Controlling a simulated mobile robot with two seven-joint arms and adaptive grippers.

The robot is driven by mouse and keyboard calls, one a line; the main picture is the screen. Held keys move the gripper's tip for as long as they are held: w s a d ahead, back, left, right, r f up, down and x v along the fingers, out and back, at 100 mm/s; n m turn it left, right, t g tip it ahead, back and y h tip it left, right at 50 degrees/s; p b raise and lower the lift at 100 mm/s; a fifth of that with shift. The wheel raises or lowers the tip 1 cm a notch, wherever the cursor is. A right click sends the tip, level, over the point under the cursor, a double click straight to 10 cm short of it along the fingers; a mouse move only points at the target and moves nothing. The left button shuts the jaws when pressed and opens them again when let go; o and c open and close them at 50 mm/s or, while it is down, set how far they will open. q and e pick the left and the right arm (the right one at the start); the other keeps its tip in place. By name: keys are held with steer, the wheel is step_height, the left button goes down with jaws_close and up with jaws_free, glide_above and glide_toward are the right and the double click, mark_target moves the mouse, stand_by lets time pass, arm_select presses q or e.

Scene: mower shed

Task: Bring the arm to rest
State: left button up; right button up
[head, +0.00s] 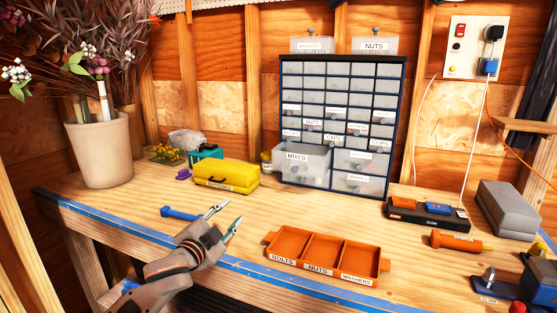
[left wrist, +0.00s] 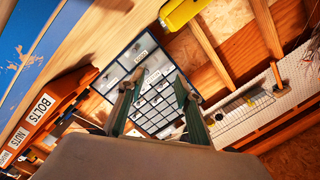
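My left gripper (head: 229,211) is in the lower left of the head view, over the workbench (head: 130,215) near its front edge. Its two fingers are apart, with nothing between them. In the left wrist view the fingers (left wrist: 152,88) also stand apart, framing the drawer cabinet beyond. The orange three-part tray (head: 347,249), labelled BOLTS, NUTS and WASHERS, sits to the right of the gripper, apart from it, and looks empty. My right gripper is in neither view.
A blue tool (head: 180,213) lies just left of the fingertips. A yellow case (head: 227,175) and the drawer cabinet (head: 343,70) stand behind; its MIXED drawer (head: 302,168) sticks out. A potted plant (head: 99,150) stands left. A screwdriver (head: 458,241) and grey block (head: 508,207) lie right.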

arm_select(q)
steer(key=a+y, duration=0.1)
steer(key=a, duration=0.5)
steer(key=a+f+y, duration=0.1)
steer(key=a, duration=0.4)
steer(key=w+a+y, duration=0.1)
steer(key=a, duration=0.5)
steer(key=shift+a+f+m+y, duration=0.3)
steer(key=shift+a+f+m, duration=0.05)
steer(key=shift+m, duration=0.05)
steer(key=s+a+r+y, duration=0.1)
steer(key=a+r+y, duration=0.1)
steer(key=a, duration=1)
steer(key=s+f+g+h, duration=0.1)
steer(key=s+f+g, duration=0.1)
steer(key=s+f, duration=0.8)
steer(key=s+f+g, duration=0.2)
steer(key=s+f, duration=0.3)
steer(key=f, duration=0.8)
steer(key=s+d+f+n+g+h, duration=0.1)
steer(key=s+f+g, duration=0.1)
steer(key=s+f, duration=0.7)
steer(key=s+d+f+g, duration=0.1)
steer(key=s+f, duration=0.4)
steer(key=s, duration=0.9)
steer(key=d+f+n+t+h, duration=0.1)
steer(key=d+n, duration=0.8)
steer(key=d, duration=1.2)
steer(key=shift+s+f, duration=0.35)
steer(key=shift+s, duration=0.05)
